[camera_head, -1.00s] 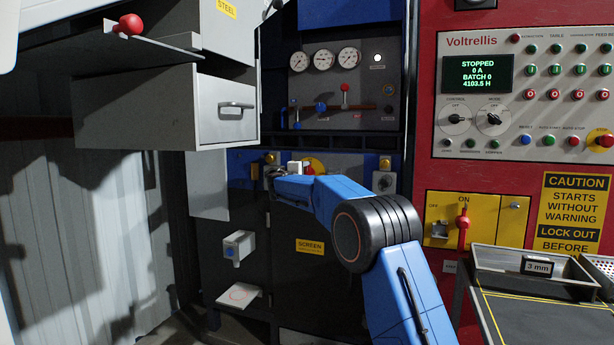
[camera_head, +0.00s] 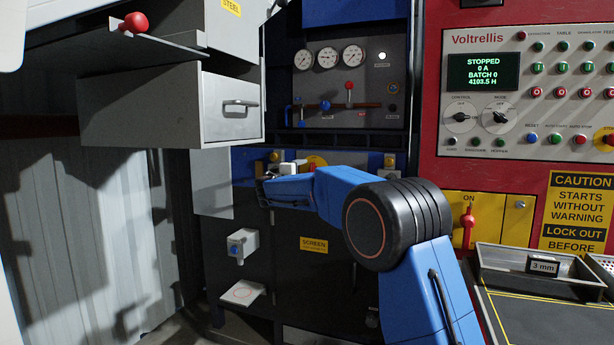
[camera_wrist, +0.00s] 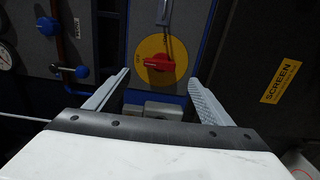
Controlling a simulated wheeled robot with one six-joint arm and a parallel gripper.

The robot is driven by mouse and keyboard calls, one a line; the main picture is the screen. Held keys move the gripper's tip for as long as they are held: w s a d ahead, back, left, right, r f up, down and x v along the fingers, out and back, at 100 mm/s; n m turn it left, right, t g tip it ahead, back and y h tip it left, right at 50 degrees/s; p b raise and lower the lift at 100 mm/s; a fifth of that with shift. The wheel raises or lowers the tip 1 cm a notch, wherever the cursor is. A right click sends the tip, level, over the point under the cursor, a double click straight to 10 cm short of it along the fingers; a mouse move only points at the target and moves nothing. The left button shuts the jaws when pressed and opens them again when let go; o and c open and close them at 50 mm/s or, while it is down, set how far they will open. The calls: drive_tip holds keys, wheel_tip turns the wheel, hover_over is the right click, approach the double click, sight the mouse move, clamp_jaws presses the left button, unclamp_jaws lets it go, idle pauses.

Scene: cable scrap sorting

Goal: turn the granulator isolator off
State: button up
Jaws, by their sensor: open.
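A red rotary knob (camera_wrist: 159,63) on a round yellow plate (camera_wrist: 150,49) shows in the wrist view, with "OFF" lettered at the plate's left. My gripper (camera_wrist: 158,77) is open and empty, its two fingers on either side of the knob's lower part in the picture. I cannot tell whether they touch it. In the head view the yellow plate (camera_head: 318,160) shows only partly behind my arm, and the fingers are not clear. A second red handle (camera_head: 468,225) stands upright below "ON" on a yellow panel (camera_head: 517,215) at the right. No granulator name is readable at either switch.
A grey drawer (camera_head: 228,105) juts out at upper left. A grey box (camera_head: 242,245) and a small shelf (camera_head: 243,292) stick out below. In the wrist view, a pipe with blue valves (camera_wrist: 47,26) runs at left. A tray (camera_head: 535,270) stands at right.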

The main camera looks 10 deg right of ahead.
drive_tip(key=v, duration=0.7)
drive_tip(key=shift+s+a, duration=0.2)
drive_tip(key=shift+s, duration=0.1)
drive_tip(key=s+d+f+m+g+y, duration=0.1)
drive_tip(key=s+d+f+m+g, duration=0.15)
drive_tip(key=s+d, duration=0.6)
drive_tip(key=s+d+f+m+g, duration=0.25)
drive_tip(key=s+d+f, duration=0.2)
drive_tip(key=s, duration=0.75)
drive_tip(key=s+d+f+m+g+y, duration=0.1)
drive_tip(key=s+d+f+m+g, duration=0.15)
drive_tip(key=s+d, duration=0.65)
drive_tip(key=s+a+f+m+g+y, duration=0.1)
drive_tip(key=s+a+f+y, duration=0.1)
drive_tip(key=s+f, duration=0.4)
drive_tip(key=s+a+f+m+g+y, duration=0.1)
drive_tip(key=s+f, duration=0.6)
drive_tip(key=s, duration=1)
drive_tip(key=s+a+f+m+g+y, duration=0.1)
drive_tip(key=s+f+y, duration=0.3)
drive_tip(key=s, duration=0.8)
wheel_tip(320, 180, down, 2)
drive_tip(key=shift+a+f+m, duration=0.25)
drive_tip(key=shift+a+m, duration=0.6)
drive_tip(key=shift+s, duration=0.1)
